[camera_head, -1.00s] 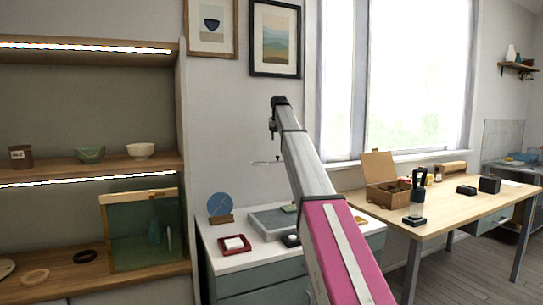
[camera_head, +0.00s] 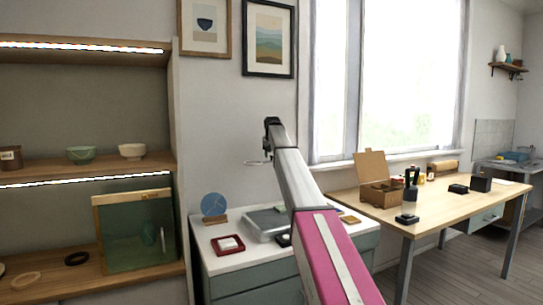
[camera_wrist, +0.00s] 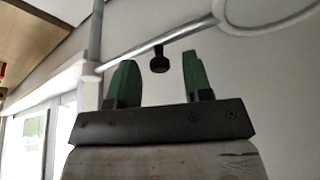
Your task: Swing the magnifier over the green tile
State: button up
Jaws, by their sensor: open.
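The magnifier shows in the wrist view as a thin metal arm (camera_wrist: 150,47) with a pale lens ring (camera_wrist: 268,25) at upper right. A black knob (camera_wrist: 159,64) hangs from this arm. My gripper (camera_wrist: 160,76) is open, its green fingers on either side of the knob in the picture; I cannot tell whether they touch it. In the head view the ring (camera_head: 257,162) shows small, left of my arm and above the white cabinet top. A small greenish piece, likely the green tile (camera_head: 281,208), lies at the grey tray (camera_head: 262,228), partly hidden by my arm.
A red-rimmed dish (camera_head: 229,245) and a blue disc on a wooden stand (camera_head: 214,206) are left of the tray. A wooden table (camera_head: 440,208) with an open box (camera_head: 380,192) stands right. Shelves (camera_head: 90,170) stand left.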

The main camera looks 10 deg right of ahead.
grip_shut()
jog(key=shift+s, duration=0.1)
jog(key=s+d+n+g+y, duration=0.1)
jog(key=s+d+n+y, duration=0.2)
jog(key=s+d+n, duration=0.4)
jog(key=shift+d+n+g+y, duration=0.3)
jog(key=shift+d+n, duration=0.05)
jog(key=shift+n, duration=1.35)
grip_release()
